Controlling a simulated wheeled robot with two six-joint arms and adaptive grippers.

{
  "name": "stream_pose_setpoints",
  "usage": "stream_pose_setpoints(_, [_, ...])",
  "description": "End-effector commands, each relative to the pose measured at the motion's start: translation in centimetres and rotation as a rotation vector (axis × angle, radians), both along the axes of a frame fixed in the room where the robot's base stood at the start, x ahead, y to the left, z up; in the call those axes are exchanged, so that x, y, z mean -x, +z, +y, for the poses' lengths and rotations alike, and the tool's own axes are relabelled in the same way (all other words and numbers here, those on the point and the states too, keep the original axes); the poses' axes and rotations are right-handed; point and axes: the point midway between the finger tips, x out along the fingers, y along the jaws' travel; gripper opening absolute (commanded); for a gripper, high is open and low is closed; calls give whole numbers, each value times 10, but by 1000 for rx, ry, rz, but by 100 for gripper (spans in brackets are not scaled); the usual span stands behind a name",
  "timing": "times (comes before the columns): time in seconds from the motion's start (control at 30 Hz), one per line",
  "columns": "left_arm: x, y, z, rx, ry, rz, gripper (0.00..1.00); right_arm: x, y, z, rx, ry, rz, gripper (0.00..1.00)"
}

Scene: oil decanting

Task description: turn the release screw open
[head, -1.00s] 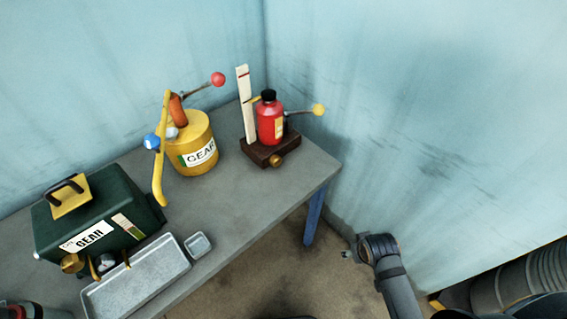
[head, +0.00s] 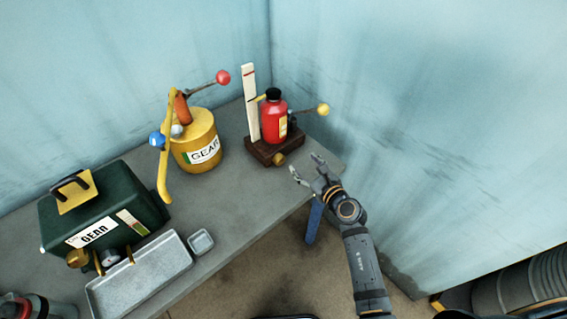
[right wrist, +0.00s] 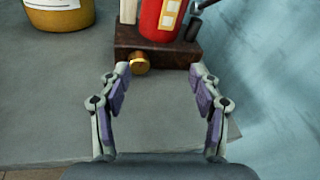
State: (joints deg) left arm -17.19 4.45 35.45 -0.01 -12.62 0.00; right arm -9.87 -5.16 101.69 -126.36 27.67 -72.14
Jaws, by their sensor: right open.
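The release screw, a brass knob (head: 278,159), sits on the front face of a dark brown base (head: 262,150) under a red bottle jack (head: 273,121). In the right wrist view the brass knob (right wrist: 139,63) lies ahead of my fingers, left of centre between them. My right gripper (head: 305,168) is open and empty, just right of and in front of the base, apart from the knob. Its two fingers (right wrist: 160,83) show spread in the wrist view. My left gripper is not in view.
A yellow GEAR can (head: 197,141) stands left of the base. A dark green GEAR box (head: 105,212), a grey tray (head: 140,275) and a small square dish (head: 200,242) are further left. A white upright scale (head: 251,105) and yellow-balled lever (head: 322,110) flank the bottle. A wall stands right.

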Motion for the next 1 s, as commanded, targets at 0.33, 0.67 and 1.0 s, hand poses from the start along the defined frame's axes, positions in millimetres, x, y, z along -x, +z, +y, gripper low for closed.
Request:
stream_pose_setpoints(0.33, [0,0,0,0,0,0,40,5,-40,20,218,143,69,63])
stream_pose_setpoints(0.67, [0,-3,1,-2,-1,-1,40,-48,-64,49,214,143,69,63])
stream_pose_setpoints(1.0, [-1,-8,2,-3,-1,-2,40,-77,-76,64,214,141,68,63])
